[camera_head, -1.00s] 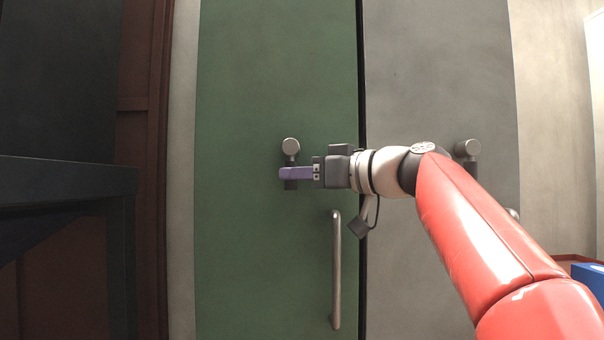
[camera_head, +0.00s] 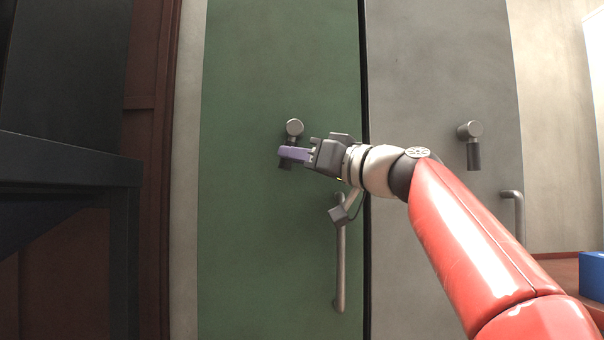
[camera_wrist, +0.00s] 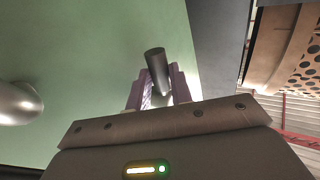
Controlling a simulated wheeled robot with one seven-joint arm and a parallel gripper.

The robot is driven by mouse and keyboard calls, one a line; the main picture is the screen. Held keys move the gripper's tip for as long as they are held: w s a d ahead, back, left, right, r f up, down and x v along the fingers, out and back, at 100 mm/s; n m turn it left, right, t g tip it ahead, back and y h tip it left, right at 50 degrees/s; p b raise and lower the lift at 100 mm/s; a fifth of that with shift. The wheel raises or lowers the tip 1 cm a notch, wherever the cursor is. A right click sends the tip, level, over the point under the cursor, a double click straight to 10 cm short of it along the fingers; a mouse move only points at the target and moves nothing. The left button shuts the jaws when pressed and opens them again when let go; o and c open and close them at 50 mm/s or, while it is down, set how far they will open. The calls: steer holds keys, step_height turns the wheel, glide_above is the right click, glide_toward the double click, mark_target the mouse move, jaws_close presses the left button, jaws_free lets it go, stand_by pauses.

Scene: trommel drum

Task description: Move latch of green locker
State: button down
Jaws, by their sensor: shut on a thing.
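The green locker door (camera_head: 250,230) fills the left middle of the head view. Its latch (camera_head: 294,128) has a round metal knob with a dark handle hanging below it, partly hidden behind my gripper. My gripper (camera_head: 290,154) reaches in from the right, with purple fingers shut on the latch handle. In the wrist view the dark cylindrical latch handle (camera_wrist: 156,66) stands between the two purple fingers of my gripper (camera_wrist: 158,88). The knob end is not clear there.
A vertical bar handle (camera_head: 340,255) is on the green door, below my gripper. The grey locker door (camera_head: 430,80) to the right has its own latch (camera_head: 471,145), hanging straight down. A dark table (camera_head: 70,170) stands at the left. A blue box (camera_head: 591,273) is at the lower right.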

stand_by(0.3)
steer(key=c, duration=1.5)
jaws_free()
steer(key=shift+d, duration=0.1)
steer(key=b+v, duration=0.2)
steer(key=v, duration=0.5)
steer(key=shift+s+d+f+b, duration=0.15)
steer(key=shift+s+d+b, duration=0.1)
steer(key=shift+b, duration=0.1)
